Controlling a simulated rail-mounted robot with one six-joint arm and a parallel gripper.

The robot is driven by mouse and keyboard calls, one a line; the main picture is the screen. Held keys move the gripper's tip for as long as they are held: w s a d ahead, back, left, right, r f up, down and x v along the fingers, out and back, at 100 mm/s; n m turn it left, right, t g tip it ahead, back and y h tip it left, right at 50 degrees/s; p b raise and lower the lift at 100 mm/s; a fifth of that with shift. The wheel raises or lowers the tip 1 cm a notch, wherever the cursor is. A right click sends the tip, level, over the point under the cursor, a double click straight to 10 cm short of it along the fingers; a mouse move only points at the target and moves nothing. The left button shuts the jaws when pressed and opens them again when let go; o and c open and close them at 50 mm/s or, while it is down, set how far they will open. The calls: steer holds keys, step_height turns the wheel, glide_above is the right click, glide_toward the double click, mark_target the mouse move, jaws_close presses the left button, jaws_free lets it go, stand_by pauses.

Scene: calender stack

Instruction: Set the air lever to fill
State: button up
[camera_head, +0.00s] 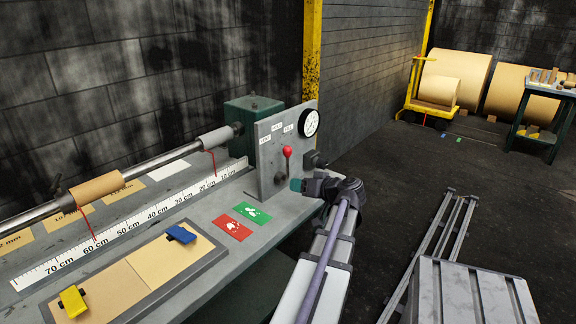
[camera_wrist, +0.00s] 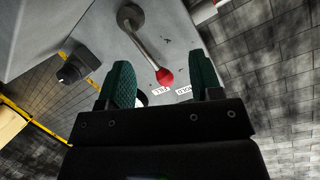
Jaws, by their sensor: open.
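The air lever (camera_head: 287,164) has a red knob and stands near upright on the grey control panel (camera_head: 268,170). Small white labels sit above it; the wrist view shows a FILL label (camera_wrist: 160,91) and a HOLD label (camera_wrist: 183,91) close to the red knob (camera_wrist: 165,77). I cannot tell exactly which label the lever points at. My gripper (camera_wrist: 162,65) is open, with its green fingers on either side of the knob in the wrist view and no visible grip on it. In the head view my gripper (camera_head: 297,185) is at the panel's lower right.
A round gauge (camera_head: 309,123) tops the panel and a black knob (camera_head: 314,159) sits on its right side. A green card (camera_head: 252,213) and a red card (camera_head: 232,228) lie on the bench before it. A roller bar (camera_head: 150,172) runs along the back.

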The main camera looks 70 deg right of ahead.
mark_target(290, 154)
steer(key=d+r+n+t+h, duration=0.2)
steer(key=d+r+n+h, duration=0.2)
steer(key=r, duration=0.1)
steer(key=x, duration=1)
steer(key=shift+w+d+r, duration=0.1)
steer(key=shift+w+r, duration=0.05)
jaws_close()
